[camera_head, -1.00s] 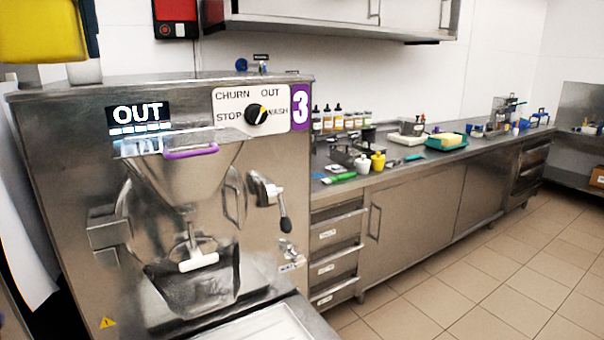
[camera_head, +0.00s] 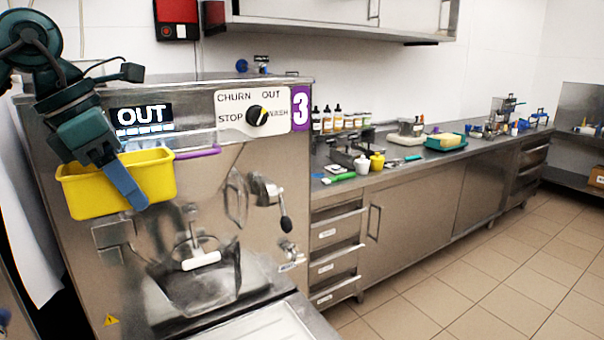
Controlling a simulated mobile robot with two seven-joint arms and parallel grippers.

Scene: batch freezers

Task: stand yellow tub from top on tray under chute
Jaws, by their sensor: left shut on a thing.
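The yellow tub (camera_head: 92,192) hangs in the air in front of the freezer's upper left face, roughly upright, hiding part of the hopper. My left gripper (camera_head: 125,185) is shut on its near wall, a blue finger lying over the outside. The chute (camera_head: 195,262), with a white bar across it, sits low on the front of freezer 3, below and right of the tub. The tray (camera_head: 270,325) juts out at the bottom of the freezer, pale and bare where it shows; the picture edge cuts it off. My right gripper is not in view.
The freezer (camera_head: 265,180) carries a purple handle (camera_head: 198,152), a dial (camera_head: 257,116) and a lever (camera_head: 283,210) that stick out near the tub's level. A counter (camera_head: 430,160) with bottles and tools runs back to the right. The tiled floor is clear.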

